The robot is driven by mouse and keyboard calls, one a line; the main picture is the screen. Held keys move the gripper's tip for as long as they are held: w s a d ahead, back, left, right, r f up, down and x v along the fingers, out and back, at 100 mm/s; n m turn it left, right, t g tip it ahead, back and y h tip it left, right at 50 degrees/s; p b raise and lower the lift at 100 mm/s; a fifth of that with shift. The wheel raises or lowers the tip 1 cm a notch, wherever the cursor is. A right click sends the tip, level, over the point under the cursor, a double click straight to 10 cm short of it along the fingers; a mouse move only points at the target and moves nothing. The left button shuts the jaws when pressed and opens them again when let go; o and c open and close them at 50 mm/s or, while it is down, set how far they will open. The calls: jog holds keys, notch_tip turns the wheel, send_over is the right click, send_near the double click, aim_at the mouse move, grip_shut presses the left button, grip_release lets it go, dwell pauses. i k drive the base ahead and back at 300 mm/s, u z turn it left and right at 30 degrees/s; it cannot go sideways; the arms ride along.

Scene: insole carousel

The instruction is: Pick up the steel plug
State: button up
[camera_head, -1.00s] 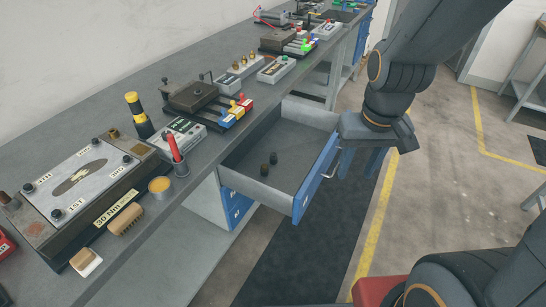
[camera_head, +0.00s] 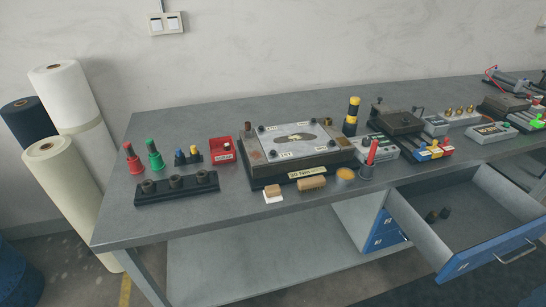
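A black holder (camera_head: 177,193) near the front left of the bench carries a row of dark round pieces, whose material I also cannot tell. My gripper is not in view now.
The workbench (camera_head: 200,232) carries a fixture with a pale top plate (camera_head: 293,139), a red box (camera_head: 222,151), red (camera_head: 133,160) and green (camera_head: 155,157) cone-shaped items, and a yellow-black post (camera_head: 351,118). The blue-fronted drawer juts forward at the right. Fabric rolls (camera_head: 68,98) stand left.

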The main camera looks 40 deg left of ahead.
aim_at(446, 210)
jog(key=u, duration=0.1)
jog(key=i, duration=0.65)
jog(key=z, duration=0.55)
jog(key=i, duration=0.7)
jog(key=z, duration=0.05)
